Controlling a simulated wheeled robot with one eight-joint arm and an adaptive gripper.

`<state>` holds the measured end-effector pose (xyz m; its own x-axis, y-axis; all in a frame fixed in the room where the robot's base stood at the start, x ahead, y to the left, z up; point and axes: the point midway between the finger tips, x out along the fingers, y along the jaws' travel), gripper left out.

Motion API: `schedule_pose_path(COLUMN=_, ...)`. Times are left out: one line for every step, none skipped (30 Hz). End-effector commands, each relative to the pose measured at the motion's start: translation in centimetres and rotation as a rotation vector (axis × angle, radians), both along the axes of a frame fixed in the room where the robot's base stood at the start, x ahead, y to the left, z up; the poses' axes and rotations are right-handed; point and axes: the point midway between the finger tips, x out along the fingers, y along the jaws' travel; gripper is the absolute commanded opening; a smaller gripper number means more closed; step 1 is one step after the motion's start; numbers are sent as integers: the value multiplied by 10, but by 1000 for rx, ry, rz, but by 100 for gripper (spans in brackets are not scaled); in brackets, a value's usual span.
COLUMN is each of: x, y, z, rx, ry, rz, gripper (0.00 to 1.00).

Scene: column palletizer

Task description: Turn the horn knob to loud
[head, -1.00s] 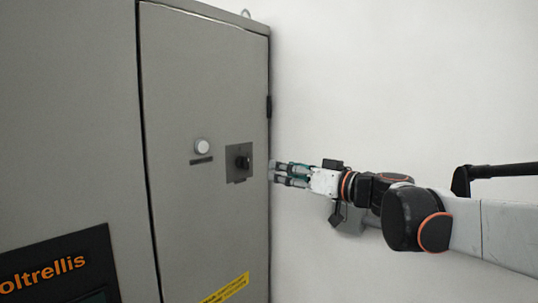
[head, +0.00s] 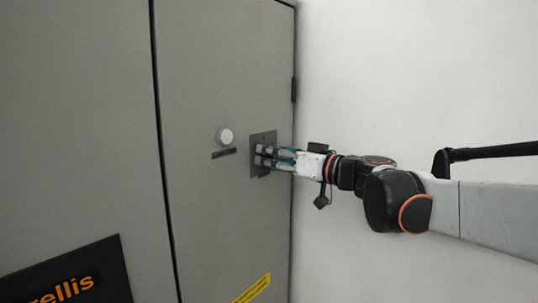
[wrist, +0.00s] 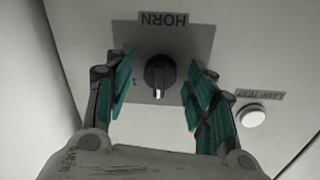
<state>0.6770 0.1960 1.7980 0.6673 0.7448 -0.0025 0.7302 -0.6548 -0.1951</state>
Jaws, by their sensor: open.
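The horn knob (wrist: 159,77) is a round black knob with a light pointer mark, on a dark grey plate labelled HORN in the wrist view. The label appears upside down there, and the pointer faces the bottom of the picture. My gripper (wrist: 158,88) is open, with one teal-padded finger on each side of the knob and gaps between pads and knob. In the head view my gripper (head: 262,155) is at the horn plate (head: 269,138) and its fingers hide the knob.
A white round lamp test button (head: 225,136) sits left of the horn plate in the head view; it also shows in the wrist view (wrist: 251,116). The grey cabinet door (head: 215,220) has a hinge edge at right, beside a bare white wall (head: 420,80).

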Motion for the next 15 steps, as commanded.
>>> schedule_pose_path(x=0, y=0, z=0, rx=0, ry=0, rz=0, gripper=50)
schedule_pose_path(x=0, y=0, z=0, rx=0, ry=0, rz=0, gripper=50)
schedule_pose_path(x=0, y=0, z=0, rx=0, ry=0, rz=0, gripper=50)
schedule_pose_path(x=0, y=0, z=0, rx=0, ry=0, rz=0, gripper=50)
schedule_pose_path(x=0, y=0, z=0, rx=0, ry=0, rz=0, gripper=50)
schedule_pose_path(x=0, y=0, z=0, rx=0, ry=0, rz=0, gripper=50)
schedule_pose_path(x=0, y=0, z=0, rx=0, ry=0, rz=0, gripper=46)
schedule_pose_path(x=0, y=0, z=0, rx=0, ry=0, rz=0, gripper=39)
schedule_pose_path(x=0, y=0, z=0, rx=0, ry=0, rz=0, gripper=30)
schedule_pose_path(x=0, y=0, z=0, rx=0, ry=0, rz=0, gripper=23)
schedule_pose_path(x=0, y=0, z=0, rx=0, ry=0, rz=0, gripper=16)
schedule_pose_path(x=0, y=0, z=0, rx=0, ry=0, rz=0, gripper=7)
schedule_pose_path(x=0, y=0, z=0, rx=0, ry=0, rz=0, gripper=5)
schedule_pose_path(x=0, y=0, z=0, rx=0, ry=0, rz=0, gripper=5)
schedule_pose_path(x=0, y=0, z=0, rx=0, ry=0, rz=0, gripper=5)
